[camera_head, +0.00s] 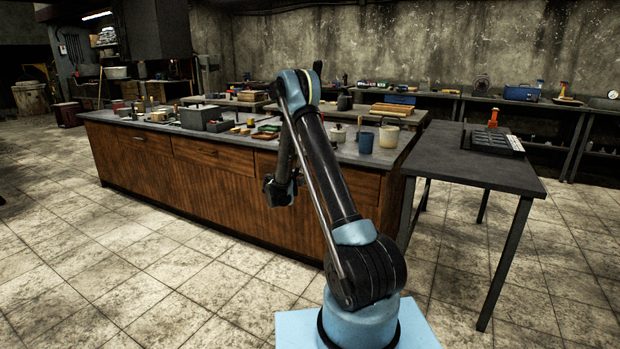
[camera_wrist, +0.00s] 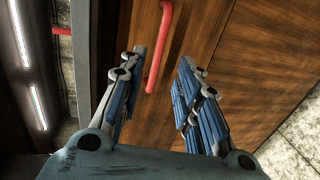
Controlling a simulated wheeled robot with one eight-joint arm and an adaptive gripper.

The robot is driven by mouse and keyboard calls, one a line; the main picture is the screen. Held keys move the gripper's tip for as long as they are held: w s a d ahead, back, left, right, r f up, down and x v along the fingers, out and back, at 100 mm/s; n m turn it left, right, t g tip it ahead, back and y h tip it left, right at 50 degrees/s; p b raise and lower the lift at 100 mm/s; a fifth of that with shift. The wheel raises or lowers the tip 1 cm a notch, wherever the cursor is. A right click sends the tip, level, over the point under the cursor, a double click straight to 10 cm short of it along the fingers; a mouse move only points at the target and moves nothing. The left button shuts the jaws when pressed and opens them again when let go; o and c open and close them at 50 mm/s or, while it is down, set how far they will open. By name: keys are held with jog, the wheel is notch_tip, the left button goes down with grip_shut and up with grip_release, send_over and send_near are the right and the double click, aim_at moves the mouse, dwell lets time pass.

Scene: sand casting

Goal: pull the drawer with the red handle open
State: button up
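The red bar handle (camera_wrist: 159,45) is mounted on a brown wooden drawer front (camera_wrist: 195,30) in the wrist view. My gripper (camera_wrist: 162,58) is open, its two fingers apart. The handle shows in the gap between the fingertips, nearer the left finger; I cannot tell whether they touch. In the head view my gripper (camera_head: 280,190) is at the front of the long wooden cabinet (camera_head: 215,190), near its right part. The right drawer front (camera_head: 362,187) looks flush with the cabinet. The red handle is not visible there, probably behind my arm.
A small red piece (camera_wrist: 62,30) shows at the left of the wrist view. The cabinet's worktop (camera_head: 100,115) carries boxes, tools and cups. A dark table (camera_head: 470,165) stands to the right. The tiled floor (camera_head: 150,270) before the cabinet is clear.

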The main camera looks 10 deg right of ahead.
jog(key=x, duration=1)
grip_shut()
